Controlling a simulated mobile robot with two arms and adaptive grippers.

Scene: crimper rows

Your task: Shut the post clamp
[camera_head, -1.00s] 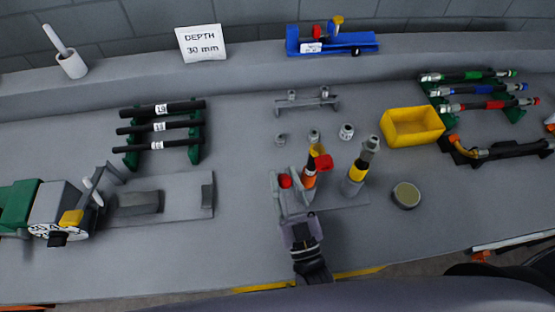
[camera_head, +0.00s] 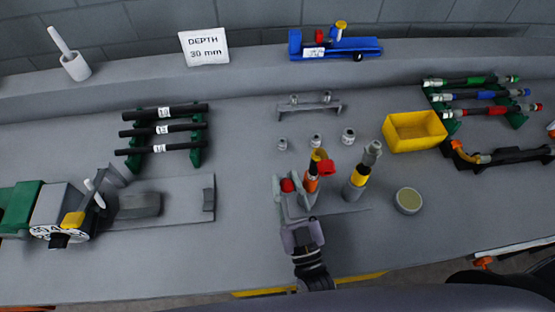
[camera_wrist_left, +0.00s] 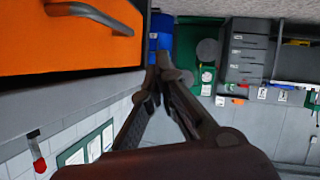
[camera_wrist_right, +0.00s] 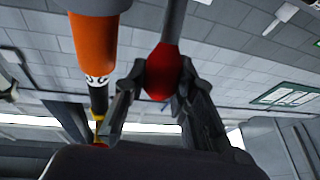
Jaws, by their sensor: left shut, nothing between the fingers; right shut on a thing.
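A post with an orange body (camera_head: 311,184) and a yellow and red top stands on a grey plate (camera_head: 345,207). Beside it is a red ball knob (camera_head: 287,185), which looks like the clamp's handle end. My right gripper (camera_head: 290,191) is shut on this knob. In the right wrist view the red knob (camera_wrist_right: 163,72) sits between the fingers, with a grey rod running up from it and the orange post (camera_wrist_right: 94,45) at left, apart from the fingers. The clamp's jaw is not clear. My left gripper (camera_wrist_left: 160,72) is shut and empty, away from the bench.
A yellow-banded post (camera_head: 356,180) stands right of the orange one, with a round tin (camera_head: 407,201) beyond it. A yellow bin (camera_head: 415,131) and small fittings (camera_head: 316,140) lie behind. A crimper (camera_head: 60,215) is at left. An orange drawer front (camera_wrist_left: 65,40) is near my left gripper.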

